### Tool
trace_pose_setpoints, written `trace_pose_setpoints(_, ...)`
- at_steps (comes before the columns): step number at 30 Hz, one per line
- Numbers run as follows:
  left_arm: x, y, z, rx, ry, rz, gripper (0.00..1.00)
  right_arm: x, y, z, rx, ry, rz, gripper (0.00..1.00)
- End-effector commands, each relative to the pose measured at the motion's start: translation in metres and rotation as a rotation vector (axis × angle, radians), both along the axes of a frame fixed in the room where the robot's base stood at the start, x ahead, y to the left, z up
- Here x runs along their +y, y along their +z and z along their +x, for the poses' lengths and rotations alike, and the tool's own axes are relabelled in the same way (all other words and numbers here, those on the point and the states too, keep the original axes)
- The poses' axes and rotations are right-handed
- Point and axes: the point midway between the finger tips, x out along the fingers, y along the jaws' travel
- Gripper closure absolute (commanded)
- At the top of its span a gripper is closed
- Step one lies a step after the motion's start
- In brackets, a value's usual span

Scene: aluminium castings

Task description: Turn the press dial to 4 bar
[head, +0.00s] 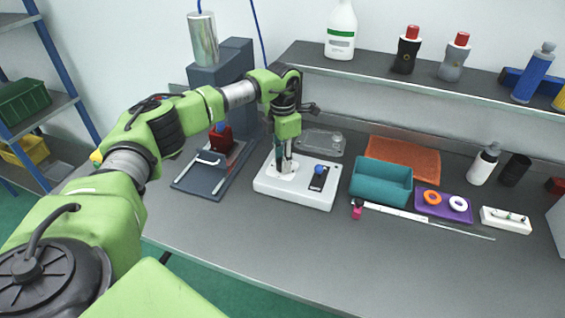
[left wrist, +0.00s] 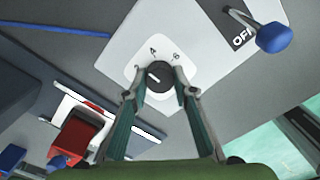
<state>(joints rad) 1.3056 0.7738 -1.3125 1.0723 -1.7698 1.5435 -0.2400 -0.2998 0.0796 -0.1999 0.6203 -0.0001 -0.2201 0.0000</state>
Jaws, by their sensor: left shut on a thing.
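My left gripper (head: 286,168) points down over the box and is shut on the dial, one finger on either side in the left wrist view (left wrist: 160,92). In the head view the gripper hides the dial. My right gripper is out of view.
A blue-knobbed lever (left wrist: 272,37) beside an OFF label stands on the same box, right of the dial. The press with a red part (head: 221,138) is to the left. A teal bin (head: 381,182), orange mat (head: 403,158) and purple tray (head: 443,205) lie right. The front bench is clear.

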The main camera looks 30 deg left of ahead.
Motion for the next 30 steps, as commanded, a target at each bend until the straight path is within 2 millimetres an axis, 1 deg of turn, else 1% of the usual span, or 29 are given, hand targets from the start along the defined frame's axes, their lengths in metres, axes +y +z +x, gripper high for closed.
trace_pose_setpoints(1,0.0,0.0,0.002,-0.007,-0.042,0.0,0.96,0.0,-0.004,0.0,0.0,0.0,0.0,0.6)
trace_pose_setpoints(6,0.0,0.001,0.002,-0.007,-0.197,0.0,0.96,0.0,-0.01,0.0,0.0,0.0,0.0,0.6)
trace_pose_setpoints(15,0.0,0.002,0.002,-0.008,-0.416,0.0,0.96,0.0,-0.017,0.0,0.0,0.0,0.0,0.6)
trace_pose_setpoints(21,0.0,0.002,0.002,-0.008,-0.504,0.0,0.96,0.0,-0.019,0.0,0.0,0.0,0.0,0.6)
trace_pose_setpoints(30,0.0,0.003,0.002,-0.008,-0.555,0.0,0.96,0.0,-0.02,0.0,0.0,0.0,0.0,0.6)
